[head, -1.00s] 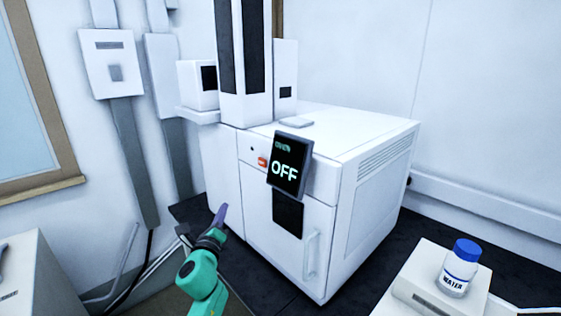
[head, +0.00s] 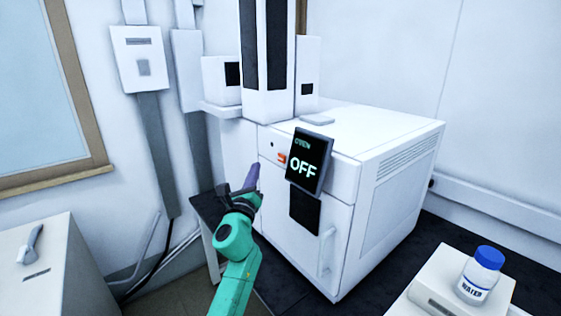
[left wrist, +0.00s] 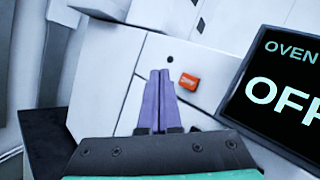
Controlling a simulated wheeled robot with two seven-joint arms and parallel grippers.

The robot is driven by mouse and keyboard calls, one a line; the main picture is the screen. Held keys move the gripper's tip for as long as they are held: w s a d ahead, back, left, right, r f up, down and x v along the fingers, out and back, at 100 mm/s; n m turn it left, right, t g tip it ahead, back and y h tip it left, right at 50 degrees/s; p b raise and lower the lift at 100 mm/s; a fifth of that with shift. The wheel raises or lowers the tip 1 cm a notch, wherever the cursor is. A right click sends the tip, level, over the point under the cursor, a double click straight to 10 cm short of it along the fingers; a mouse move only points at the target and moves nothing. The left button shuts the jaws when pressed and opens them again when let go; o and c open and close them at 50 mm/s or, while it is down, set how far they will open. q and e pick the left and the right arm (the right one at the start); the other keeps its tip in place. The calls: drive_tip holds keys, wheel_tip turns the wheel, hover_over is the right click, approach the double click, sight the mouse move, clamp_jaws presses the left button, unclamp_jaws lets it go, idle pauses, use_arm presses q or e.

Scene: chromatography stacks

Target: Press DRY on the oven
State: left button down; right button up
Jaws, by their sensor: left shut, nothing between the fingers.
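The oven is a large white box (head: 399,185) with a dark tilted display (head: 309,162) on its front that reads OVEN and OFF. The display also shows at the right of the left wrist view (left wrist: 285,95). A small orange button (head: 282,157) sits left of the display; in the left wrist view it is the orange button (left wrist: 190,82) with lettering too small to read surely. My left gripper (head: 254,170) has its purple fingers shut and empty, in front of the oven's left front. In the left wrist view the fingertips (left wrist: 159,75) appear just left of the button. Contact cannot be told. My right gripper is not in view.
A small dark round spot (left wrist: 170,59) is above the button. A white bottle with a blue cap (head: 481,275) stands on a pale box at the lower right. A pale cabinet (head: 45,265) stands at the lower left. A white tower stands on the oven.

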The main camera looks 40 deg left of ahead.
sight(282, 158)
use_arm(q)
drive_tip(key=shift+w+d+b, duration=0.25)
drive_tip(key=shift+w+b, duration=0.1)
drive_tip(key=shift+w, duration=0.6)
drive_tip(key=shift+w+d+b, duration=0.3)
drive_tip(key=shift+w+b, duration=0.1)
drive_tip(key=shift+w, duration=0.5)
drive_tip(key=shift+w+d+b, duration=0.25)
drive_tip(key=shift+w+b, duration=0.1)
drive_tip(key=shift+w, duration=0.6)
drive_tip(key=shift+w, duration=0.1)
drive_tip(key=shift+w+d+b, duration=0.15)
drive_tip(key=shift+w+b, duration=0.15)
drive_tip(key=shift+w+d+b, duration=0.1)
drive_tip(key=shift+w+b, duration=0.2)
drive_tip(key=shift+w, duration=0.05)
idle(0.4)
drive_tip(key=shift+s+a+p, duration=0.25)
drive_tip(key=shift+s+p, duration=0.25)
drive_tip(key=shift+s, duration=0.3)
